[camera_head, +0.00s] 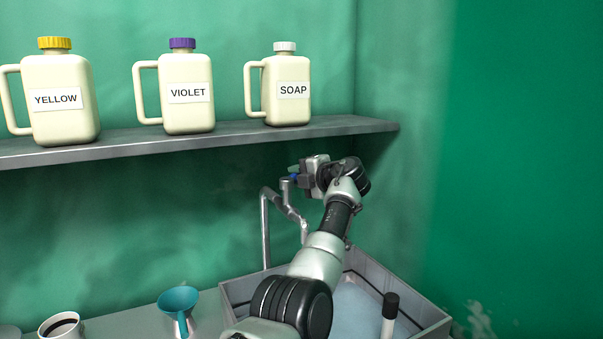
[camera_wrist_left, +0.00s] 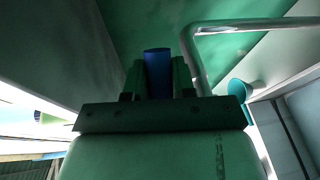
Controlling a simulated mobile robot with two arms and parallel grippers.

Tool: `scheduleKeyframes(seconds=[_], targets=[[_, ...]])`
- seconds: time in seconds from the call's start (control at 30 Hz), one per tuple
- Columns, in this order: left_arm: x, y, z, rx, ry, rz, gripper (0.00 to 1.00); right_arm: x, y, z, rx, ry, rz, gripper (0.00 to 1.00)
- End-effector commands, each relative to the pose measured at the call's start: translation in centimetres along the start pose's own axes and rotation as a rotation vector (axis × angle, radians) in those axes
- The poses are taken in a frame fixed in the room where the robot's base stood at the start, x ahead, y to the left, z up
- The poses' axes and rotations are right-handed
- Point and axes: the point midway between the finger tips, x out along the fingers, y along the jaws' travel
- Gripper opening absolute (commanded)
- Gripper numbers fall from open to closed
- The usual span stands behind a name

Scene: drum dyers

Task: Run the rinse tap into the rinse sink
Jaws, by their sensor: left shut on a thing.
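The rinse tap is a grey metal pipe (camera_head: 265,232) that rises behind the sink's left side and bends over towards it. Its blue handle (camera_head: 291,177) is at the top, mostly hidden by my left gripper (camera_head: 296,176). In the left wrist view the blue handle (camera_wrist_left: 158,72) stands between the two fingers of my left gripper (camera_wrist_left: 158,85), which is shut on it. The rinse sink (camera_head: 236,291) is a grey basin with pale blue inside, partly hidden by my arm. I cannot tell whether water runs from the spout. My right gripper is not in view.
A grey shelf (camera_head: 200,140) above holds the yellow (camera_head: 70,120), violet (camera_head: 187,118) and soap (camera_head: 290,105) jugs, close over my left gripper. A teal funnel (camera_head: 178,299) and a cup (camera_head: 60,326) stand left of the sink. A black-topped white cylinder (camera_head: 389,318) is at the sink's front right.

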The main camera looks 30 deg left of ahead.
Motion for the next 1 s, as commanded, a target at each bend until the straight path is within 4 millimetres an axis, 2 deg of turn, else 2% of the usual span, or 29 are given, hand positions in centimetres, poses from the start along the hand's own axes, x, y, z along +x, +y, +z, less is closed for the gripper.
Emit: scheduleKeyframes(seconds=[0.13, 0.47, 0.7, 0.73, 0.9, 1.0], targets=[[0.3, 0.3, -0.1, -0.007, 0.037, 0.004, 0.0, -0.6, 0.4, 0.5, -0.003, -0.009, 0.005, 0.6], [0.5, 0.2, -0.2, -0.014, 0.062, 0.005, 0.0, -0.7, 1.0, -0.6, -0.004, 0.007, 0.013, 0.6], [0.5, 0.2, -0.2, -0.014, 0.061, 0.005, 0.0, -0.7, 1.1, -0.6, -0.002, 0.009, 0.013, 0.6], [0.5, 0.2, -0.2, -0.014, 0.061, 0.005, 0.27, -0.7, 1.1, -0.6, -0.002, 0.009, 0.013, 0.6], [0.4, 0.2, -0.2, -0.014, 0.061, 0.004, 0.51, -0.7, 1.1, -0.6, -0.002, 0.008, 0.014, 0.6], [0.4, 0.1, -0.2, -0.013, 0.061, 0.004, 0.51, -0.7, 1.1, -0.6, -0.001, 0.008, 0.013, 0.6]])
